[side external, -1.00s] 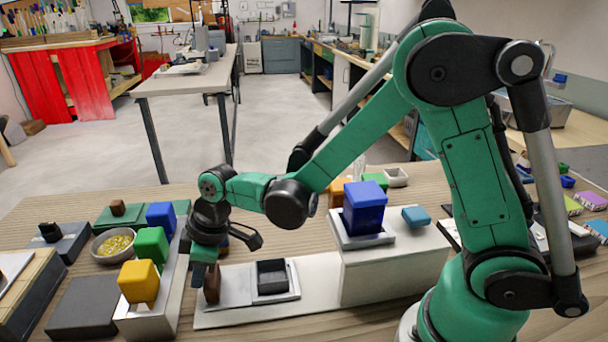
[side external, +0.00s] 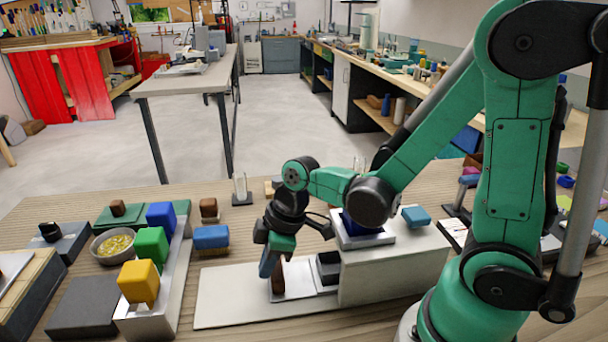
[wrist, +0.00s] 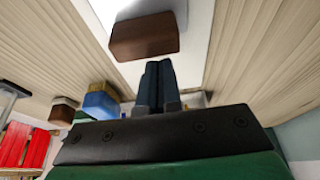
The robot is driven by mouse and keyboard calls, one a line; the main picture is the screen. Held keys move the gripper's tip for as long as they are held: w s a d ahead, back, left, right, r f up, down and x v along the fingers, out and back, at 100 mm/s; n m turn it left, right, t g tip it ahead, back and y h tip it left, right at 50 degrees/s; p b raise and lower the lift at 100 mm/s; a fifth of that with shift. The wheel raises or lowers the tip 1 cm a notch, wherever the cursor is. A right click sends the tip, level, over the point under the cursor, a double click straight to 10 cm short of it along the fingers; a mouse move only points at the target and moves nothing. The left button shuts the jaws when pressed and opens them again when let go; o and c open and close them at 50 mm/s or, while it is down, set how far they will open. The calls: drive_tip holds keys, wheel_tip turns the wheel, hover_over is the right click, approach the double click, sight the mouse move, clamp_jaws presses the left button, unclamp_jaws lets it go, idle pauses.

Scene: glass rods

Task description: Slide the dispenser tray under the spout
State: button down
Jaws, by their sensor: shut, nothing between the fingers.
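The dispenser tray (side external: 293,284) is a flat light-grey plate on a long pale base board. A brown handle block (side external: 278,283) stands at its left end, and a dark square cup (side external: 327,268) sits at its right end. The cup is beside the pale dispenser block (side external: 390,275), partly hidden by it and by my arm. My gripper (side external: 267,268) is shut and empty, at the left of the brown handle. In the wrist view the closed fingers (wrist: 158,82) point at the brown handle (wrist: 145,36); I cannot tell whether they touch it. The spout is not clearly visible.
A blue block (side external: 348,224) tops the dispenser, mostly behind my arm. A blue brush-like block (side external: 211,237) stands behind the board. A metal stand with coloured blocks (side external: 152,318) is at the left. The board's left end (side external: 225,300) is bare.

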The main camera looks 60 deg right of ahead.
drive_tip(key=shift+v, duration=2.55)
drive_tip(key=shift+w+r, duration=0.15)
drive_tip(key=w+a+r+g+h, duration=0.4)
drive_tip(key=w+a+g+h, duration=0.1)
drive_tip(key=w+a, duration=0.15)
drive_tip(key=x, duration=0.3)
drive_tip(key=w+x, duration=0.1)
drive_tip(key=x, duration=0.5)
drive_tip(key=shift+w+d+f, duration=0.1)
drive_tip(key=shift+d+f, duration=0.05)
drive_tip(key=shift+f, duration=0.35)
drive_tip(key=shift+s+d+f, duration=0.15)
drive_tip(key=shift+s+d, duration=1.3)
drive_tip(key=shift+s, duration=0.05)
